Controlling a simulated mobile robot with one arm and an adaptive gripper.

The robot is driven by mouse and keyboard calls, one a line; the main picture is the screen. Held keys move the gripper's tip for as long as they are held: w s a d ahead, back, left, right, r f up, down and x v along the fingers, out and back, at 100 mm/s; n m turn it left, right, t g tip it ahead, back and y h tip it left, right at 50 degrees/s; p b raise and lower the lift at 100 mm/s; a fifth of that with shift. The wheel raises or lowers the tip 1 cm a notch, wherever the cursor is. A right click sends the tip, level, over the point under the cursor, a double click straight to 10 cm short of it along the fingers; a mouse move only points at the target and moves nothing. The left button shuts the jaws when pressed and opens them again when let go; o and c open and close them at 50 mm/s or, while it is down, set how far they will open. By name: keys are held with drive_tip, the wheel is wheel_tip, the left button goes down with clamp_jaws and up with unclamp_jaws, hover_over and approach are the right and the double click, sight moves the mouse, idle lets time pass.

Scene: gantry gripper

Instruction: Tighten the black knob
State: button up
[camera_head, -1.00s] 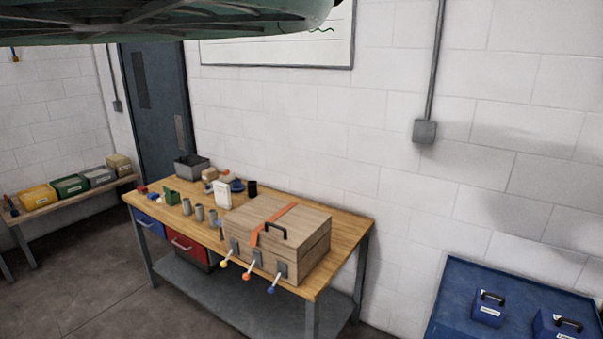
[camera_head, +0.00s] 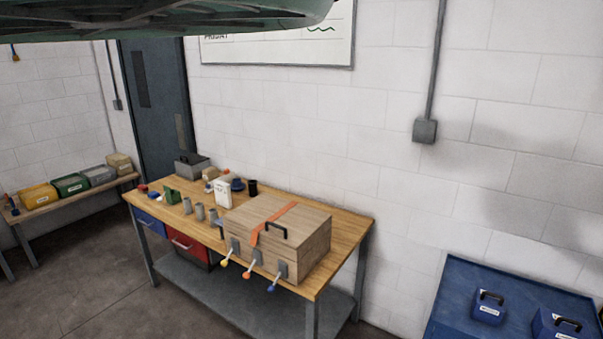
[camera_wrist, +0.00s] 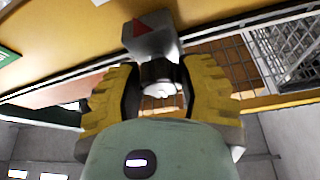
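In the wrist view my gripper (camera_wrist: 161,84) has two yellow fingers with dark inner faces, held apart. My gripper is not in the head view.
In the head view a wooden bench (camera_head: 345,233) bears a wooden box (camera_head: 270,213) with levers, grey cups and small items. A blue table (camera_head: 455,290) with blue cases stands at right. In the wrist view a yellow-orange surface (camera_wrist: 75,30) and wire mesh (camera_wrist: 285,45) lie close by.

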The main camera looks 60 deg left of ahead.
drive_tip(key=c, duration=0.5)
